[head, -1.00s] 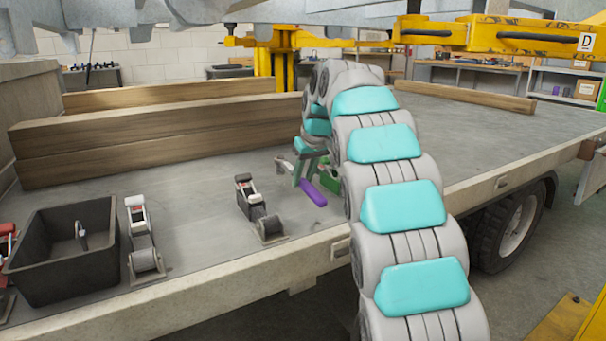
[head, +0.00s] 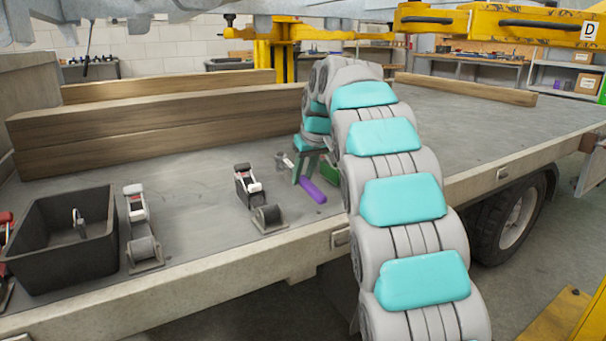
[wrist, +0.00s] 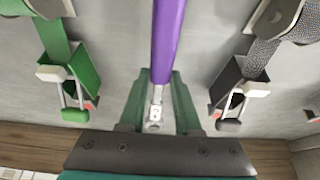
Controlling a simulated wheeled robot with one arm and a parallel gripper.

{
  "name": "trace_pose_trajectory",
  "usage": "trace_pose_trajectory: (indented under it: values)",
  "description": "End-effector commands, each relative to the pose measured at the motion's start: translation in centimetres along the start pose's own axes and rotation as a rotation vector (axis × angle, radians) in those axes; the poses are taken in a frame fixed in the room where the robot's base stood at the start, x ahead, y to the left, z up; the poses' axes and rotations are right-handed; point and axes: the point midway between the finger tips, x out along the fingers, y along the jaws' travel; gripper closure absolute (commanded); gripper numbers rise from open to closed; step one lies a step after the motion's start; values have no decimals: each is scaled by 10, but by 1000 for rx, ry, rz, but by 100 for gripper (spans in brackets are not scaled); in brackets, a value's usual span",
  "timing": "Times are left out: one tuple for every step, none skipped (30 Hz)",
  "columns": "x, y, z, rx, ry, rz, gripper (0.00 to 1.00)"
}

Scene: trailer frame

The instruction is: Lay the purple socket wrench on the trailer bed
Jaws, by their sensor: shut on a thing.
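The purple socket wrench (head: 313,190) is in my gripper (head: 305,172), over the trailer bed (head: 200,210) near its front edge. In the wrist view its purple handle (wrist: 168,40) extends up the picture and its metal end sits between the two green fingers of my gripper (wrist: 157,88). The fingers are shut on it. The bed fills the background there. I cannot tell whether the wrench touches the bed or hangs just above it.
A green ratchet strap (wrist: 72,65) and a grey one (wrist: 245,70) flank my gripper. More ratchet straps (head: 248,187) and a black bin (head: 68,238) stand to the left. Wooden beams (head: 170,125) lie behind. Bare bed shows to the right.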

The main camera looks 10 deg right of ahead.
Motion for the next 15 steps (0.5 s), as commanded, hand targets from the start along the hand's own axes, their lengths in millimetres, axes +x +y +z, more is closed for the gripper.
trace_pose_trajectory:
  values:
    - [1, 0, 0, 0, 2, 0, 100]
    - [1, 0, 0, 0, 2, 0, 100]
    - [2, 0, 1, 0, 1, 0, 100]
    - [2, 0, 1, 0, 1, 0, 100]
    - [3, 0, 1, -1, 1, 0, 100]
    - [4, 0, 2, -1, 1, 0, 100]
    - [4, 0, 2, -1, 1, 0, 100]
    - [4, 0, 2, -1, 1, 0, 100]
    - [5, 0, 2, -1, 1, 0, 100]
    - [6, 0, 2, -1, 1, 0, 100]
    - [6, 0, 2, -1, 2, 0, 100]
    - [7, 0, 3, -1, 2, 0, 100]
    - [7, 0, 3, -1, 2, 0, 100]
    - [8, 0, 3, -1, 2, 0, 100]
    - [8, 0, 4, -1, 2, 0, 100]
